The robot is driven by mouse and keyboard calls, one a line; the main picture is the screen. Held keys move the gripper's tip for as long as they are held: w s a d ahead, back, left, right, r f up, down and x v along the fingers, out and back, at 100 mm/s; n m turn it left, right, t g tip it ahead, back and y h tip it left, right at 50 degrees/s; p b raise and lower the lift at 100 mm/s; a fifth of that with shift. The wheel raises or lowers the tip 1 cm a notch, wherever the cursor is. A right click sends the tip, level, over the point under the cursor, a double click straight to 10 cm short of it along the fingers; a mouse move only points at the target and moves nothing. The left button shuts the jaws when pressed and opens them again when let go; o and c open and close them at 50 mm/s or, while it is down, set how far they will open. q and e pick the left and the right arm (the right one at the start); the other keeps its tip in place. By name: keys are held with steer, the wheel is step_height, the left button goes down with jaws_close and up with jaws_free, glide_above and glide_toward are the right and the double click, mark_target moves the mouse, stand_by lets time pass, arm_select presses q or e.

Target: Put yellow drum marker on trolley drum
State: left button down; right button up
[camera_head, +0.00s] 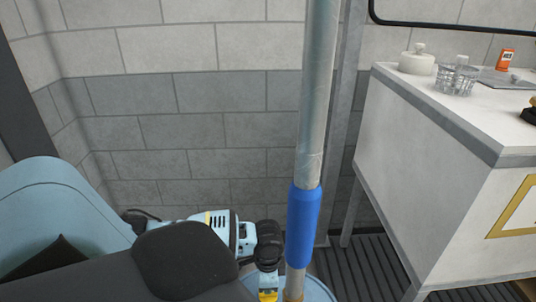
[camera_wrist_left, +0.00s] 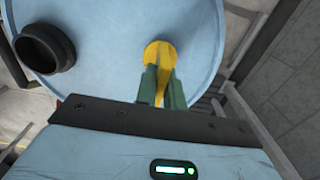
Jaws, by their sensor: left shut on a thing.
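The yellow drum marker (camera_wrist_left: 156,52) is a small yellow disc with a narrow yellow part running down between my left gripper's green fingers (camera_wrist_left: 162,88). The fingers are shut on that narrow part. Behind the marker is the round light-blue top of the trolley drum (camera_wrist_left: 105,75), with a black open collar (camera_wrist_left: 45,48) at its left. The disc is over the drum top near its right edge; I cannot tell whether they touch. In the head view a bit of the drum's blue top (camera_head: 318,291) shows at the bottom, partly hidden by a pole. My right gripper is not in view.
A grey upright pole with a blue sleeve (camera_head: 303,225) stands close beside my left wrist. A white cabinet (camera_head: 410,165) at the right carries a white pot (camera_head: 416,64), a glass dish (camera_head: 457,79) and an orange can (camera_head: 505,60). A grey block wall closes the back.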

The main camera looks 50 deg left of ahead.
arm_select(q)
steer(key=shift+f, duration=0.6)
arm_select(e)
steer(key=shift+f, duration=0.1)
arm_select(q)
steer(key=shift+f, duration=0.1)
steer(key=shift+f, duration=0.1)
steer(key=c, duration=1.5)
jaws_free()
step_height(320, 180, up, 12)
steer(key=shift+r+p, duration=0.25)
steer(key=shift+p, duration=0.55)
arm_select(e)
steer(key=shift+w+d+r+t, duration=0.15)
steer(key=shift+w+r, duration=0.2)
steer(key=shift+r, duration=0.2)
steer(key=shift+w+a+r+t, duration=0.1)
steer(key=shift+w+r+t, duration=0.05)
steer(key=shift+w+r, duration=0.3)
arm_select(q)
steer(key=shift+f, duration=0.1)
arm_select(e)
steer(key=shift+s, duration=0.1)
